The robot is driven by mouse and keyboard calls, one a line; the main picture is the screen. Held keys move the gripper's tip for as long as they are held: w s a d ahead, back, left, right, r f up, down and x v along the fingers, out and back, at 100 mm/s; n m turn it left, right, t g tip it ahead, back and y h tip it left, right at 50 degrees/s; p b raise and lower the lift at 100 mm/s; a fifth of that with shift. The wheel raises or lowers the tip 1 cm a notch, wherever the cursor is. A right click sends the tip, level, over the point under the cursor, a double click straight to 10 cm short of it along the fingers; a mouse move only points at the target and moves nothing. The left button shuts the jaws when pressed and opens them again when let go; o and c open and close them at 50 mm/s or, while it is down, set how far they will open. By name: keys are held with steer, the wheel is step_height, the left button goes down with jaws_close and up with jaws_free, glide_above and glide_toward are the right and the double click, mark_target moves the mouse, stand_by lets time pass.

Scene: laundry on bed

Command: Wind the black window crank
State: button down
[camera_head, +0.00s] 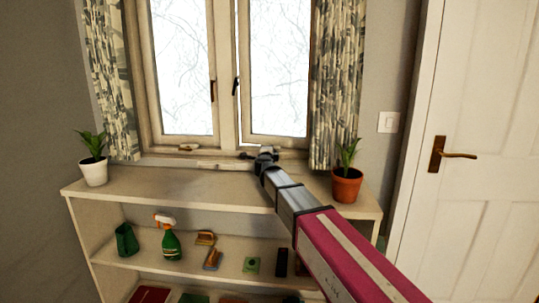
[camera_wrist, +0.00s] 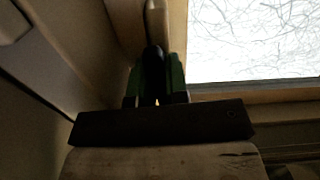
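The black window crank (camera_wrist: 153,62) shows in the wrist view as a dark rounded piece between the two green finger pads of my gripper (camera_wrist: 155,88). The pads sit close on both sides of it, with no clear gap. In the head view my gripper (camera_head: 263,153) is at the window's bottom frame, below the right pane. There it hides most of the crank; only a small dark part (camera_head: 246,155) shows to its left. The wrist view is dark, so the crank's base cannot be made out.
A brass crank (camera_head: 187,148) is on the left window's bottom frame. The shelf unit (camera_head: 225,190) stands below, its top mostly clear between a white pot (camera_head: 93,171) and a terracotta pot (camera_head: 347,185). A curtain (camera_head: 335,85) hangs right of my gripper.

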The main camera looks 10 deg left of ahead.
stand_by(0.4)
steer(key=m, duration=0.6)
steer(key=shift+m, duration=0.3)
steer(key=m, duration=1.2)
steer(key=shift+m, duration=0.4)
steer(key=m, duration=0.6)
steer(key=shift+m, duration=0.4)
steer(key=c, duration=1.1)
jaws_free()
